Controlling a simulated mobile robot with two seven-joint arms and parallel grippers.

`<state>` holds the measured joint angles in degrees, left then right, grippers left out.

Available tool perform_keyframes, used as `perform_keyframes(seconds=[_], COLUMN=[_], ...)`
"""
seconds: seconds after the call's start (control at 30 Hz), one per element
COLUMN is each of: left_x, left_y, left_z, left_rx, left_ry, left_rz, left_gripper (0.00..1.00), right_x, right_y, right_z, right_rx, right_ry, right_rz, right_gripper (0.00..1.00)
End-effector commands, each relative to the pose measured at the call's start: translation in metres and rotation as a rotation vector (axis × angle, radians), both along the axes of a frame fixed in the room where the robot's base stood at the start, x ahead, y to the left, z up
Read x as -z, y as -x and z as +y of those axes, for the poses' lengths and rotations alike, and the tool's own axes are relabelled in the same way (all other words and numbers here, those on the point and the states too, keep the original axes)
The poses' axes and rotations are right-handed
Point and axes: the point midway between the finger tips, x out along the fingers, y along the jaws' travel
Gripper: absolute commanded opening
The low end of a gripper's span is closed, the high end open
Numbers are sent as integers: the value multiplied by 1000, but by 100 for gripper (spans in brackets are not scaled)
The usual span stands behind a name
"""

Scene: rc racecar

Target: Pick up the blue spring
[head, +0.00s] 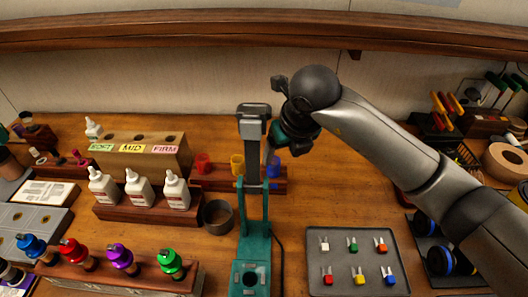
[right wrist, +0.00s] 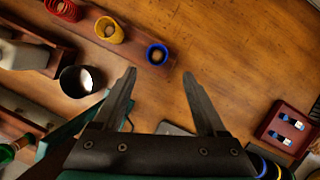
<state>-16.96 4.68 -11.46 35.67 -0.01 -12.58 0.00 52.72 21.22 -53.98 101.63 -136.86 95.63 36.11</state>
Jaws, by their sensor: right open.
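The blue spring (right wrist: 157,54) stands around a peg at the end of a wooden rack (right wrist: 133,58) in the right wrist view. It also shows in the head view (head: 274,168), partly hidden behind the teal stand and my gripper. My right gripper (right wrist: 160,76) is open and empty. In the right wrist view its two fingertips lie just below the blue spring in the picture, one to each side, apart from it. In the head view my right gripper (head: 279,142) hangs over the rack's right end. My left gripper is not in view.
A yellow spring (right wrist: 109,30) and a red spring (right wrist: 63,8) stand on the same rack. The teal stand (head: 251,248) rises close to the gripper. A dark round cup (head: 217,216) stands left of it. A grey tray (head: 330,285) of small coloured parts lies to the right.

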Motion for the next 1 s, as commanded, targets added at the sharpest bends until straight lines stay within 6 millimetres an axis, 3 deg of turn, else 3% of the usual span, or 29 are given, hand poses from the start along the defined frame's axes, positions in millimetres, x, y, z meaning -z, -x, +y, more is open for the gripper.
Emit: perform_keyframes(seconds=[0.63, 0.97, 1.0], left_x=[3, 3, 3], left_y=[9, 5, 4], left_z=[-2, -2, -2], left_rx=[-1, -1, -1], left_ry=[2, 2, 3], left_rz=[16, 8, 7], left_gripper=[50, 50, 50], right_x=[64, 69, 69], right_y=[-23, -25, -25], right_z=[16, 17, 17], right_rx=[1, -1, -1], right_ry=[0, 0, 0], right_rz=[3, 0, 0], right_gripper=[74, 74, 71])
